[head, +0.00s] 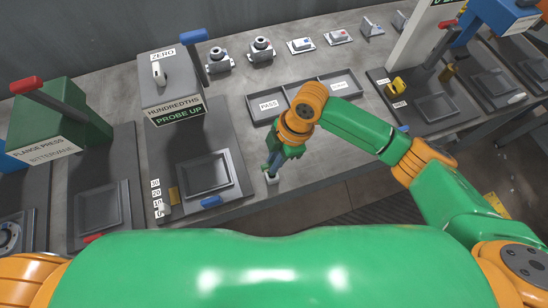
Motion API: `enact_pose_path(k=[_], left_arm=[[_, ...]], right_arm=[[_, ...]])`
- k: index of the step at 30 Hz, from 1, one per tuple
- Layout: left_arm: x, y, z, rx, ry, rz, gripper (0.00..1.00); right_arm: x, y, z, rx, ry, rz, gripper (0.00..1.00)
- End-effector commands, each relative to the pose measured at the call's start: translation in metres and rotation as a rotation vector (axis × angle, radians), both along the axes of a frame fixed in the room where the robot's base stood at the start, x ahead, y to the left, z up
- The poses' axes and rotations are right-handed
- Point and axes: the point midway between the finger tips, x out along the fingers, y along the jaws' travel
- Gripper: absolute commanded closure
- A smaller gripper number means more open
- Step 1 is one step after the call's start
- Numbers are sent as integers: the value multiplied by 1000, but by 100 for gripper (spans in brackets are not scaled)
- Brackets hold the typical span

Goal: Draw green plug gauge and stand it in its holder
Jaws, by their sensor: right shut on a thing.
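My right gripper (271,166) points down near the front edge of the bench, left of the picture's middle. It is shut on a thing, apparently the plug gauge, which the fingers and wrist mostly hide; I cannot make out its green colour. A small pale block (272,179), possibly the holder, sits directly below the fingertips at the bench edge. I cannot tell whether the held thing touches it or stands in it. My left gripper is not in view.
A grey divided tray marked PASS (264,117) lies behind the gripper. A PROBE UP gauge station (180,112) stands to the left, with a blue handle (211,201) at its front. A green flange press (48,120) is farther left. Small fixtures (261,48) line the back.

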Motion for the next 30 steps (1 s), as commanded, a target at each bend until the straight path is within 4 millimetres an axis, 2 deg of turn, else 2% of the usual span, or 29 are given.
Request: enact_pose_path(k=[30], left_arm=[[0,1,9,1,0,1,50]], right_arm=[[0,0,1,0,0,1,100]])
